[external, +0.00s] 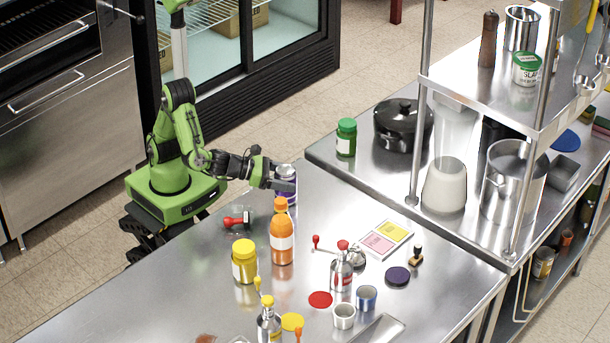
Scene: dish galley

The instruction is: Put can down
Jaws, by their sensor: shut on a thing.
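A purple and white can (286,173) with a pale top is at the far left edge of the steel table (190,285). My gripper (283,185) is shut on the can from the left side, and its dark fingers cover part of the can's middle. The can looks upright. I cannot tell whether its base touches the table top.
An orange-capped bottle (282,240) stands just in front of the can, with a yellow-lidded jar (244,262) and a red-handled stamp (237,220) nearby. A green-lidded jar (346,138) and black pot (398,125) stand behind. The table right of the can is clear.

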